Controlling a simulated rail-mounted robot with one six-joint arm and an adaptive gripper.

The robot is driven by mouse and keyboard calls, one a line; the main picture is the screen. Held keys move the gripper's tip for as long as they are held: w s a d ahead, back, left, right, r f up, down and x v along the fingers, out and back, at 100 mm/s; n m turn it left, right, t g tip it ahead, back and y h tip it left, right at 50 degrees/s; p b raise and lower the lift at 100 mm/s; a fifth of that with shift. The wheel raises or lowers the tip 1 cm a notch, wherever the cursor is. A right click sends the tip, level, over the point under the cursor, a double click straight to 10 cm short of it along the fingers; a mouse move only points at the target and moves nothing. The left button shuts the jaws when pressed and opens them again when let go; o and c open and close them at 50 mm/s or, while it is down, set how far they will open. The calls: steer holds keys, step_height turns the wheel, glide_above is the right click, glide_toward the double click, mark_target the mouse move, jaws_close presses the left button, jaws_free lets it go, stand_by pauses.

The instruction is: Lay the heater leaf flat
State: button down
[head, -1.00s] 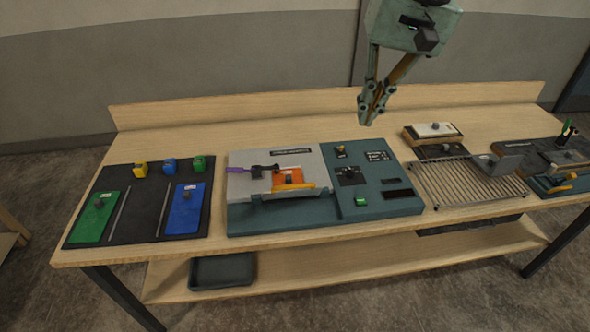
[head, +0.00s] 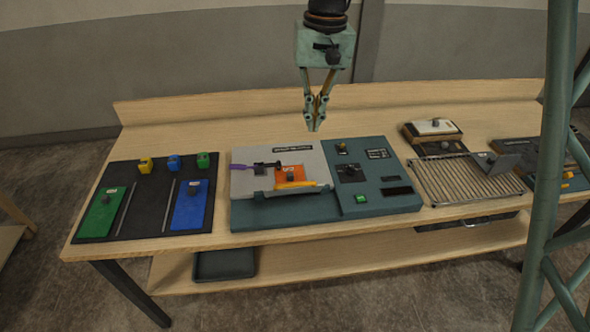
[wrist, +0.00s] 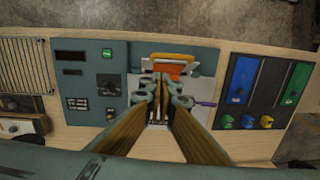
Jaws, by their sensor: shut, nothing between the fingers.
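The console (head: 385,201) is a teal box on the bench with a light grey panel (head: 245,183) on its left half. On that panel sit an orange plate (head: 281,181) with a dark knob and yellow front bar, and a dark clamp-like piece (head: 267,165) with a purple handle. Which part is the heater leaf, and its exact tilt, I cannot tell. My gripper (head: 316,127) is shut and empty, pointing down above the console's back edge, apart from it. In the wrist view my fingers cover part of the grey panel; the orange plate (wrist: 168,69) shows beyond the tips.
A black mat (head: 142,207) with a green plate (head: 104,212), a blue plate (head: 189,206) and small coloured blocks lies left. A wire rack (head: 455,181) and a white-topped box (head: 434,127) stand right. Bare bench lies behind the console.

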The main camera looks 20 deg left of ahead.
steer(key=w+a+f+p, duration=0.1)
steer(key=a+f, duration=0.4)
steer(key=shift+a+n+g+h, duration=0.25)
steer(key=shift+n+g+h, duration=0.05)
steer(key=shift+n+h, duration=0.1)
steer(key=shift+w, duration=0.1)
steer(key=p, duration=0.2)
glide_above(294, 189)
steer(key=f, duration=1.1)
steer(key=shift+w+d+f, duration=0.2)
steer(key=shift+w+f, duration=0.1)
steer(key=shift+w, duration=0.05)
steer(key=shift+s+d+f, duration=0.15)
steer(key=shift+s+f, duration=0.2)
steer(key=shift+f, duration=0.15)
steer(key=shift+s+b, duration=0.2)
steer(key=shift+b, duration=0.35)
